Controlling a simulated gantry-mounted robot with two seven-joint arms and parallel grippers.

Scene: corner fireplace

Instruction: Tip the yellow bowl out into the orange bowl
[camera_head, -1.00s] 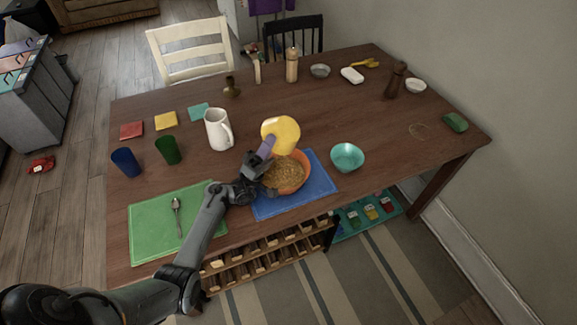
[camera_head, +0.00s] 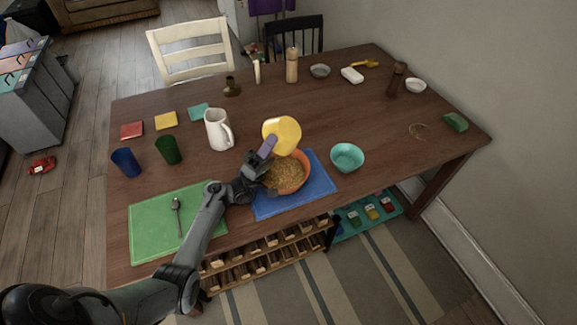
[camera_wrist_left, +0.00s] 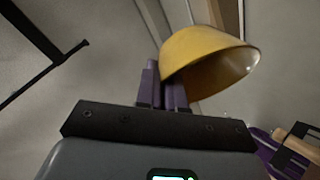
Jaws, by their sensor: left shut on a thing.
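The yellow bowl (camera_head: 283,135) is tilted steeply above the far edge of the orange bowl (camera_head: 303,180). My left gripper (camera_head: 266,150) is shut on the yellow bowl's rim; the wrist view shows the bowl (camera_wrist_left: 205,62) beside the purple fingers (camera_wrist_left: 163,88). The orange bowl stands on the blue mat (camera_head: 322,185) and holds a heap of small golden-brown pieces (camera_head: 285,175). My left gripper and forearm hide part of its left side. I cannot see whether anything is left inside the yellow bowl. My right gripper is not in view.
A teal bowl (camera_head: 347,157) stands just right of the blue mat. A white pitcher (camera_head: 217,130) and a green cup (camera_head: 168,150) stand to the left. A green mat (camera_head: 150,225) with a spoon (camera_head: 177,215) lies at the front left. The table's middle right is clear.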

